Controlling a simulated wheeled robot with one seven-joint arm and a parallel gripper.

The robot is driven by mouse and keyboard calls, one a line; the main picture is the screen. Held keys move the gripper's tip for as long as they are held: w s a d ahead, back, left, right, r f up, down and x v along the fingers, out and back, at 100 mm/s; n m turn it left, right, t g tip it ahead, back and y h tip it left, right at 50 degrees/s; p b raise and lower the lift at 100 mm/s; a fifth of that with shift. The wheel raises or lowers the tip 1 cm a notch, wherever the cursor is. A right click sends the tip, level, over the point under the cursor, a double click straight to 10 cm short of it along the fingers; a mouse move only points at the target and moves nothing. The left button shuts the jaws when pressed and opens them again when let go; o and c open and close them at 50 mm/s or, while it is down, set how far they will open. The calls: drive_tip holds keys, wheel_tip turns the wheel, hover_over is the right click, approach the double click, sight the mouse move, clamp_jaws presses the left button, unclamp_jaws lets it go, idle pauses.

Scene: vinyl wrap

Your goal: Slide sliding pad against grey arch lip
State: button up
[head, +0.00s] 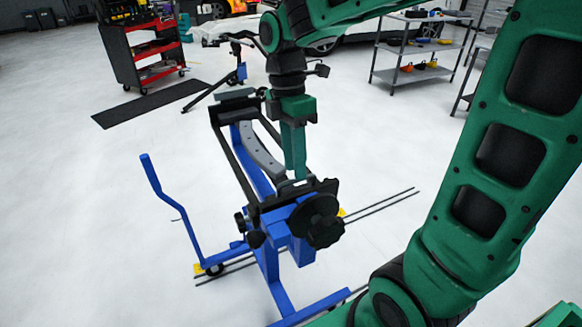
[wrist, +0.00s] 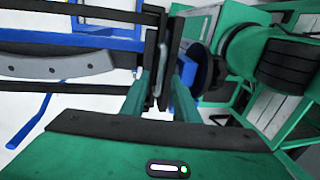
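The grey arch (head: 262,158) is a curved strip with small holes, mounted lengthwise in a blue and black stand. It also shows at the left of the wrist view (wrist: 60,66). My gripper (head: 298,176) points down at the near end of the arch, beside the stand's black end plate. In the wrist view its two green fingers (wrist: 164,85) stand a little apart, with a thin dark upright piece between them. I cannot tell whether they grip it or whether it is the sliding pad. No other sliding pad can be made out. The fingertips are partly hidden.
The stand's black round knob (head: 322,218) and dark side rails lie close around my gripper. A blue handle (head: 160,200) rises at the left. A black and red tool cart (head: 145,52) and a grey shelf (head: 420,48) stand farther back. Open floor surrounds the stand.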

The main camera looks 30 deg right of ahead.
drive_tip(key=shift+s+f, duration=0.2)
drive_tip(key=shift+f, duration=0.75)
